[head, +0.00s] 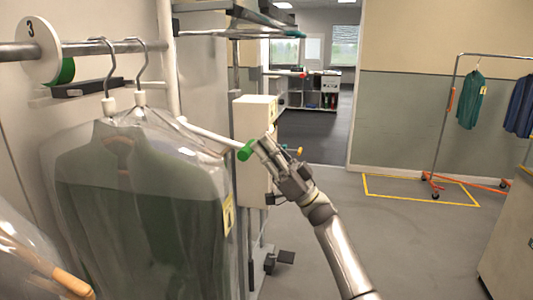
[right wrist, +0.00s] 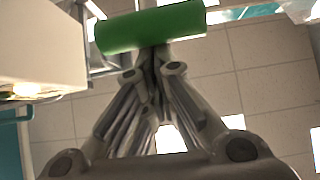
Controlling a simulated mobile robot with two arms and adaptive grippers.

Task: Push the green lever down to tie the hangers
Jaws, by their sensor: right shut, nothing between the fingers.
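The green lever grip (head: 245,151) is the end of a white bar that slants down to the right from the rail post in the head view. In the right wrist view the green grip (right wrist: 152,28) lies across the fingertips. My right gripper (head: 262,146) is shut and empty, with its fingertips right at the grip; I cannot tell if they touch it. Two hangers (head: 109,80) hang side by side on the metal rail (head: 70,49), with dark green garments (head: 140,220) in clear plastic below. My left gripper is not in view.
A white box (head: 255,110) on a stand is behind my right gripper. A round sign marked 3 (head: 37,50) is on the rail. A wheeled rack (head: 440,125) with garments stands at the far right.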

